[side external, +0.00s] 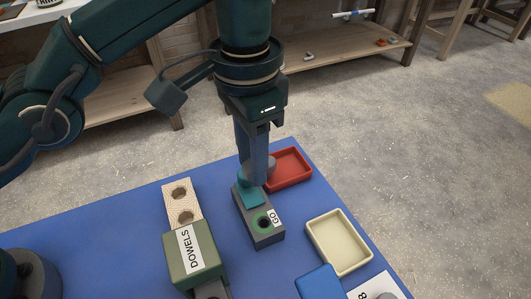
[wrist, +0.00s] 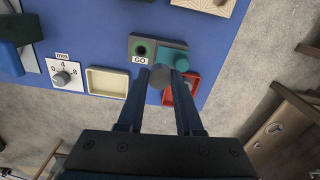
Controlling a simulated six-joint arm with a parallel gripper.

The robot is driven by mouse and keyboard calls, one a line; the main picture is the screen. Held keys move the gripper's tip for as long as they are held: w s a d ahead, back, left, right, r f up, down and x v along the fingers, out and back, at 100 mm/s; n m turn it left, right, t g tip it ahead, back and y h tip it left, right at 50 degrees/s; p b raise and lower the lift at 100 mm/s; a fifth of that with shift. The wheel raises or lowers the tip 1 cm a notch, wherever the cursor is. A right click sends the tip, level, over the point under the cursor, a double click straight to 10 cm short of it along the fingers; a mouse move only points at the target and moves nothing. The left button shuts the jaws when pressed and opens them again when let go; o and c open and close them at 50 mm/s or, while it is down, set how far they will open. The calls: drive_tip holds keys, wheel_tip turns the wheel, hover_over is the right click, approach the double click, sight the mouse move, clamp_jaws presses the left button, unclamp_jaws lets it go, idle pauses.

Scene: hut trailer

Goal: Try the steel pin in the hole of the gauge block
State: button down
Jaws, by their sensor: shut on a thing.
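My gripper (side external: 257,180) is shut on the steel pin (wrist: 159,76), a grey cylinder between the fingertips. The pin is over the teal end, off to the side of the hole. Its lower end is hidden by the fingers.
A red tray (side external: 290,180) is close behind the gauge block. A cream tray (side external: 339,263) stands to its right. A green DOWELS box (side external: 198,262) and a wooden block with two holes (side external: 170,188) stand left. A knob dial (wrist: 60,78) is beside the cream tray.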

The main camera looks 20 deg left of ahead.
sight(263, 211)
drive_tip(key=shift+s+d+f, duration=0.15)
drive_tip(key=shift+s+d+f+m, duration=0.25)
drive_tip(key=shift+s+d+f, duration=0.1)
drive_tip(key=shift+s+d, duration=0.2)
drive_tip(key=shift+s+d+f+m, duration=0.25)
drive_tip(key=shift+s+d+f, duration=0.1)
drive_tip(key=shift+s+d, duration=0.2)
drive_tip(key=shift+f, duration=1.5)
drive_tip(key=shift+f, duration=1.8)
idle(1.1)
drive_tip(key=shift+c, duration=2.4)
unclamp_jaws()
drive_tip(key=shift+a, duration=0.1)
drive_tip(key=shift+w, duration=0.1)
